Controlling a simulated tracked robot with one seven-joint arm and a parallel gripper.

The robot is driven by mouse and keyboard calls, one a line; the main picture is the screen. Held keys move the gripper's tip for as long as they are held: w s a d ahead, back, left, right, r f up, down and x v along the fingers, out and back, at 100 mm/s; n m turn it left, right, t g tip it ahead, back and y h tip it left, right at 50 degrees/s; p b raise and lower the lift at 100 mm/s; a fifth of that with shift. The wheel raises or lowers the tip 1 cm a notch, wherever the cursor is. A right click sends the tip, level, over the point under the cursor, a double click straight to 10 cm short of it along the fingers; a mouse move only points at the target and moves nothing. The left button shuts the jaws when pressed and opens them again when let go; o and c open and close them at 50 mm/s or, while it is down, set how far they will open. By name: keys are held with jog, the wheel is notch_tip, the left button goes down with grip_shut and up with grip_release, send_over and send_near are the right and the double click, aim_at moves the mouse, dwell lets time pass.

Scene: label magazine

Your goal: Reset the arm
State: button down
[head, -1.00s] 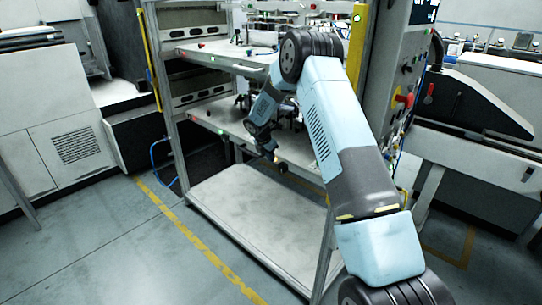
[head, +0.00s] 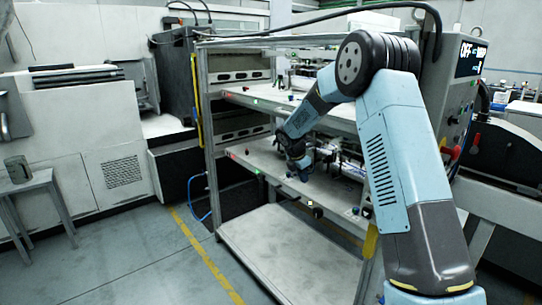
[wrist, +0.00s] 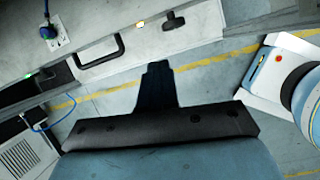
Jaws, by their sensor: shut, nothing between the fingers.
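My gripper (head: 303,164) hangs at the end of my blue and black arm, which bends at a high elbow and slopes down to the left. In the head view it shows in front of the rack's middle shelf (head: 262,163); how far apart they are I cannot tell. In the wrist view my gripper (wrist: 158,68) is a dark narrow shape with its fingers together and nothing held. The floor and a shelf edge lie beyond it.
The metal rack (head: 208,150) has an open lower shelf (head: 285,250). A control panel (head: 460,95) stands at right, behind my arm. A small grey table (head: 35,183) stands at left. The wrist view shows a black handle (wrist: 98,52) on a grey front. Floor at left is clear.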

jog(key=s+d+r+m+y, duration=0.1)
jog(key=s+d+r+m, duration=0.2)
jog(key=s+r+m, duration=0.6)
jog(key=s+d+r+m, duration=0.3)
jog(key=s+r, duration=0.9)
jog(key=s, duration=0.2)
jog(key=s+r+m+t+y, duration=0.1)
jog(key=s+m, duration=1)
jog(key=s, duration=1.5)
jog(key=shift+s+d+t+y, duration=0.25)
jog(key=shift+d+t+y, duration=0.15)
jog(key=shift+t+y, duration=0.4)
jog(key=shift+s+r, duration=0.1)
